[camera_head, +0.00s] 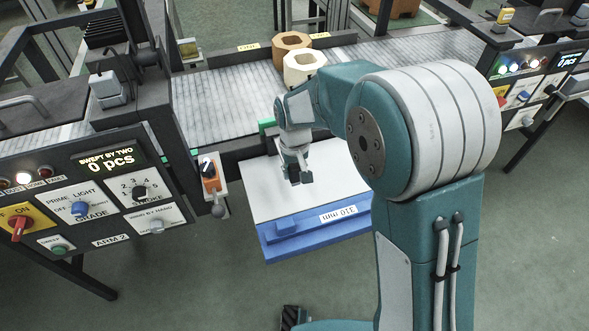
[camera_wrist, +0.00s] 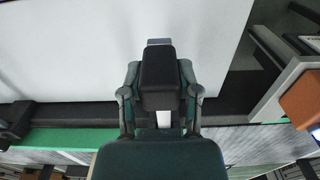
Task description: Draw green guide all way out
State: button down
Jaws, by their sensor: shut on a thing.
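The green guide (camera_wrist: 64,138) shows in the wrist view as a long strip along the belt's edge, passing behind my gripper. In the head view a short green piece (camera_head: 267,125) shows beside my wrist. My gripper (camera_head: 300,178) points down over the white board. In the wrist view my gripper (camera_wrist: 160,92) is shut, with its fingers either side of a dark block (camera_wrist: 158,72). A pale bar runs from the block towards the green strip. The block appears to be the guide's grip, but my wrist hides where they join.
The white board (camera_head: 268,192) has a blue front edge (camera_head: 285,246).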

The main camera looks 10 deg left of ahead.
jog(key=shift+s+d+f, duration=0.15)
jog(key=shift+s+d, duration=0.05)
jog(key=shift+s, duration=0.1)
jog(key=shift+a, duration=0.1)
jog(key=shift+a, duration=0.1)
jog(key=shift+c, duration=1.6)
grip_release()
jog(key=shift+w, duration=0.1)
jog(key=shift+r, duration=0.45)
notch_tip(320, 180, up, 10)
jog(key=shift+w+r, duration=0.1)
jog(key=shift+r, duration=0.45)
